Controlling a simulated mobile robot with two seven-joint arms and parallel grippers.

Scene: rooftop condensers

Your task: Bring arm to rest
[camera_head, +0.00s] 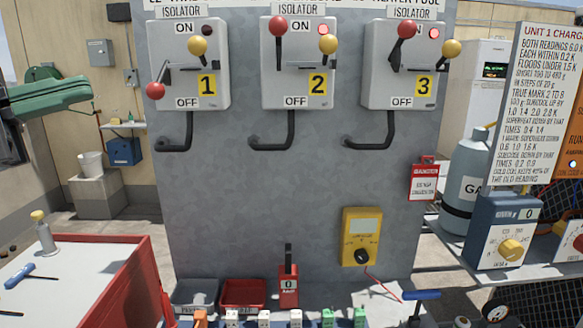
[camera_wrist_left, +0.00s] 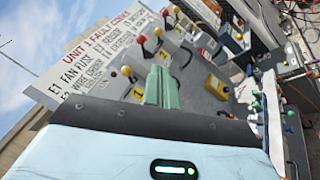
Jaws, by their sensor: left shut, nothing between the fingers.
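My left gripper (camera_head: 80,92) comes in at the left edge of the head view, its green fingers pointing right toward the panel. In the left wrist view its fingers (camera_wrist_left: 161,88) are together with nothing between them. It hangs in the air, apart from isolator 1 (camera_head: 180,90), which stands to its right. Isolator 1 has its red-knobbed lever (camera_head: 155,91) down at the left and a dark lamp. My right gripper is not in view.
Isolator 2 (camera_head: 272,85) and isolator 3 (camera_head: 372,85) have red knobs up and lit red lamps. A yellow meter (camera_head: 361,237) is on the grey panel. A red-edged table (camera_head: 125,285) stands lower left. A grey gas cylinder (camera_head: 463,180) and blue box (camera_head: 490,232) stand right.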

